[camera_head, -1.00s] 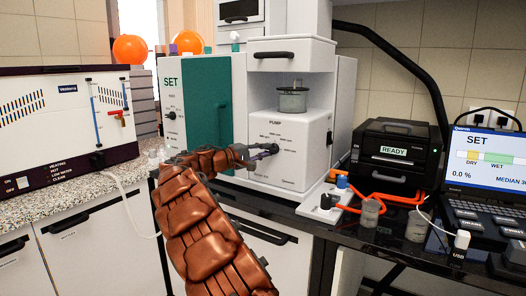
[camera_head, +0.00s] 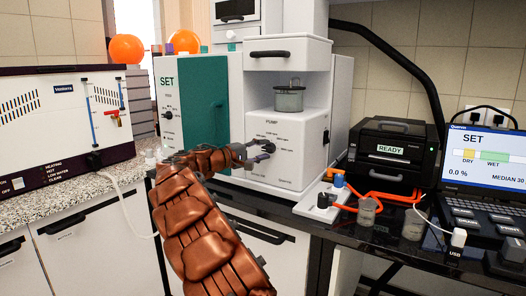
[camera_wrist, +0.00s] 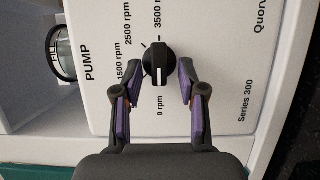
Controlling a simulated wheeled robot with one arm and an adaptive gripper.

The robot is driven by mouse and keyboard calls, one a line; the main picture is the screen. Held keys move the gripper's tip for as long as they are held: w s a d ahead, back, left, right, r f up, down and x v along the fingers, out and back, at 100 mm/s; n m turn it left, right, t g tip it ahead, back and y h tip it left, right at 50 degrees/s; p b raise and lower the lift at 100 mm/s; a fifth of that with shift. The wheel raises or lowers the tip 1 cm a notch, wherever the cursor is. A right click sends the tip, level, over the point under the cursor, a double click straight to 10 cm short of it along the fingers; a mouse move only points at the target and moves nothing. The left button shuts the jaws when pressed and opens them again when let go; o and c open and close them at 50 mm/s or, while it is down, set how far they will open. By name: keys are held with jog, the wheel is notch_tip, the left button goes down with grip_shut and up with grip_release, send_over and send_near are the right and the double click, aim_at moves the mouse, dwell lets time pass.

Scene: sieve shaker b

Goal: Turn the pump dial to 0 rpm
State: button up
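The pump dial (camera_wrist: 159,62) is a round black knob with a raised grip on the white pump panel (camera_wrist: 95,22). In the wrist view its grip runs up and down the picture. A pale line shows on its lower half, on the side of the 0 rpm label (camera_wrist: 160,106). My gripper (camera_wrist: 160,68) is open, with one purple-padded finger on each side of the dial. The tips are close to the knob, but I cannot tell whether they touch. In the head view my gripper (camera_head: 262,152) is at the pump front and hides the dial.
A glass jar (camera_head: 289,98) sits in the bay above the panel. The white casing with the green door (camera_head: 204,103) is at the left. A printer (camera_head: 393,150), a small white tray (camera_head: 318,205) with orange tubing and a laptop (camera_head: 485,160) are to the right.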

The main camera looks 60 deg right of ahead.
jog(key=v, duration=1.2)
dwell(0.3)
jog(key=s+a+f+t+y, duration=0.1)
jog(key=s+a+f+y, duration=0.7)
jog(key=s+a, duration=0.55)
jog(key=s+a+f+n+t+y, duration=0.1)
jog(key=s+a+f+y, duration=0.2)
jog(key=s+a+f, duration=0.6)
jog(key=s+a+f+n+y, duration=0.2)
jog(key=s+a+f+y, duration=0.15)
jog(key=a, duration=0.95)
jog(key=s+a+f+n+t+y, duration=0.1)
jog(key=s+a+f+y, duration=0.2)
jog(key=s+a+f, duration=0.5)
notch_tip(320, 180, up, 20)
jog(key=w+a+t+p, duration=0.1)
jog(key=w+a+p, duration=0.1)
jog(key=p, duration=1.3)
jog(key=shift+w+f+h, duration=0.1)
jog(key=shift+h, duration=0.15)
